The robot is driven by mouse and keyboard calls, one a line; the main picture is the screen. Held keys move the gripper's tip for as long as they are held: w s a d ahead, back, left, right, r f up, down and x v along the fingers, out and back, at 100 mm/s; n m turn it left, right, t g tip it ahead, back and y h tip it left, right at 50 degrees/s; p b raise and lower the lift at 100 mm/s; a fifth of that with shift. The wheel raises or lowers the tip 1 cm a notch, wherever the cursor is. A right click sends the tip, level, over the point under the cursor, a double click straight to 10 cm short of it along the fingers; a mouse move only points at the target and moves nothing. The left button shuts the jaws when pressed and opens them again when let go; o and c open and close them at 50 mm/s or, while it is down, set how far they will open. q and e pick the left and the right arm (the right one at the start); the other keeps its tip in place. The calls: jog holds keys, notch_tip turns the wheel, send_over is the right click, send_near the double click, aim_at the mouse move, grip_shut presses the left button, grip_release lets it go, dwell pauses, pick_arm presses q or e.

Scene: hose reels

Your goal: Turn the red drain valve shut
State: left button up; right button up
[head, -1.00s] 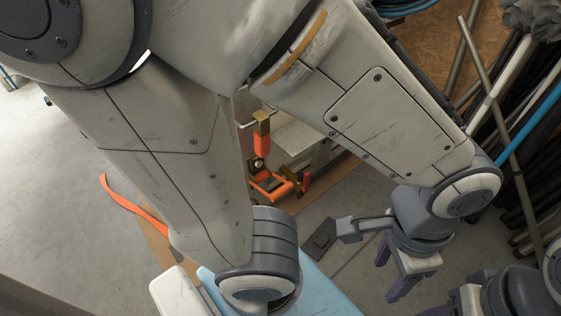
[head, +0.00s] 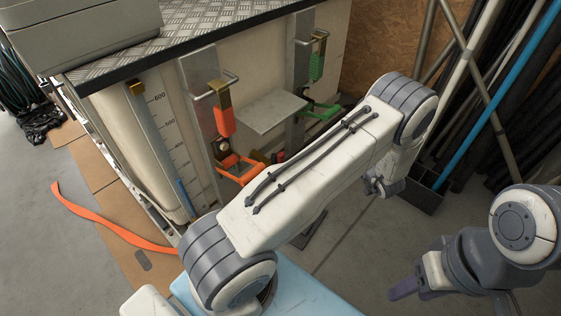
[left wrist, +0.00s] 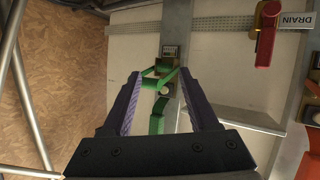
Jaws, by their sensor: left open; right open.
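The red drain valve handle (left wrist: 267,38) shows at the top right of the left wrist view, on a brass fitting beside a DRAIN label (left wrist: 291,34). In the head view my left arm hides most of that area, and I cannot make out the valve clearly. My left gripper (left wrist: 158,78) is open, its purple fingers apart. Green latch parts (left wrist: 157,117) show between and beyond the fingers; I cannot tell whether they touch. In the head view the left gripper is mostly hidden behind its arm. My right gripper (head: 400,291) is open and empty, low at the right, away from the valve.
A pale tank (head: 140,130) with a level scale stands under a metal tread-plate top (head: 190,38). An orange latch (head: 224,121) and a green latch (head: 316,66) sit on its uprights. Pipes (head: 500,110) lean at the right. An orange strap (head: 105,222) lies on the floor.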

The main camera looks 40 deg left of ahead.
pick_arm(q)
jog(key=s+a+f+n+g+y+b, duration=0.2)
jog(key=s+a+f+n+g+y, duration=0.35)
jog(key=s+a, duration=0.55)
jog(key=shift+m+g+y, duration=0.45)
jog(key=shift+m+y, duration=0.3)
jog(key=a+b, duration=0.1)
jog(key=a, duration=0.1)
jog(key=a+f+b, duration=0.1)
jog(key=a, duration=0.2)
jog(key=a+b, duration=0.2)
jog(key=a, duration=0.1)
jog(key=shift+a+f, duration=0.2)
jog(key=shift+w+a+r, duration=0.1)
jog(key=shift+a+r, duration=0.05)
jog(key=shift+a, duration=0.35)
pick_arm(e)
notch_tip(320, 180, down, 7)
jog(key=shift+f, duration=0.15)
pick_arm(q)
grip_shut()
jog(key=shift+d, duration=0.1)
